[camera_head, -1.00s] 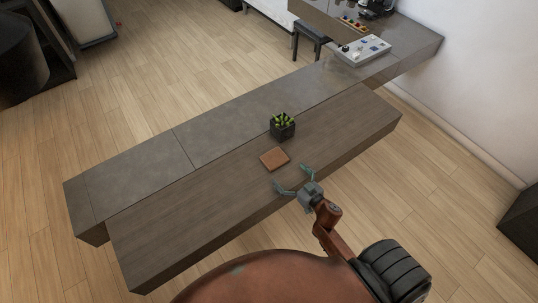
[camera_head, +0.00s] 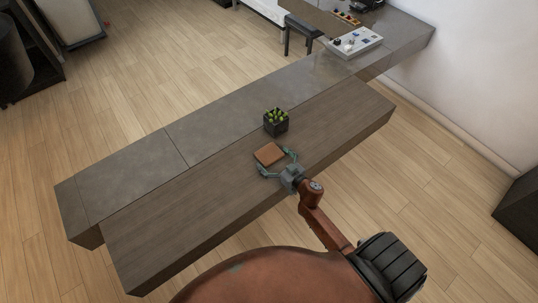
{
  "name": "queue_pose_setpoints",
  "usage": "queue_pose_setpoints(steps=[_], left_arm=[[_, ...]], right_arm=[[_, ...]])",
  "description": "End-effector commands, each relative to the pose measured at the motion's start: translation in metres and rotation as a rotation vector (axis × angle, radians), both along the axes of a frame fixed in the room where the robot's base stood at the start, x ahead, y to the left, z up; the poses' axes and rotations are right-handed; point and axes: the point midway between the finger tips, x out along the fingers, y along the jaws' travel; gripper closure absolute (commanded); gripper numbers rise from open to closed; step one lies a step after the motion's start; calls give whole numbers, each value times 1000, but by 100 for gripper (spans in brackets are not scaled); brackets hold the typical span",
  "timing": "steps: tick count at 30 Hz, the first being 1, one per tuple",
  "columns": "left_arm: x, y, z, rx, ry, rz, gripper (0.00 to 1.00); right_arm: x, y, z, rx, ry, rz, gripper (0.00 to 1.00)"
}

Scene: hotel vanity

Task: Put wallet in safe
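The brown wallet (camera_head: 268,153) lies on the dark wood counter (camera_head: 190,217), just in front of a small plant. My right gripper (camera_head: 277,164) is over the counter at the wallet's near side. Its two teal fingers are spread apart, one on each side of the wallet's near part. I cannot tell whether the fingers touch the wallet. My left gripper is not in view. No safe can be made out for certain.
A potted plant (camera_head: 276,124) in a black cube stands close behind the wallet. A grey tray with small items (camera_head: 354,42) sits on the far right of the grey counter. A black stool (camera_head: 301,34) stands behind it. The counter's left part is clear.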

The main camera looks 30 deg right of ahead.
Motion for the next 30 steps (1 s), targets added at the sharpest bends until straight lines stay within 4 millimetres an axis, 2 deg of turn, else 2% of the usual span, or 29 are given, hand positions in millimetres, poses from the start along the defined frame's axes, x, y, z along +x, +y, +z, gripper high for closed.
queue_pose_setpoints(steps=[2, 20, 26, 30], left_arm=[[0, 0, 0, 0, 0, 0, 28], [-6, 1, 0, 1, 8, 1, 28], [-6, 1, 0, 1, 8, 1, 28], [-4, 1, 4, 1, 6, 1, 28]], right_arm=[[0, 0, 0, 0, 0, 0, 8], [-1, -1, 0, 0, -1, -1, 49], [0, -1, 1, 0, -1, -1, 50], [0, -1, 9, -1, -2, -1, 50]])
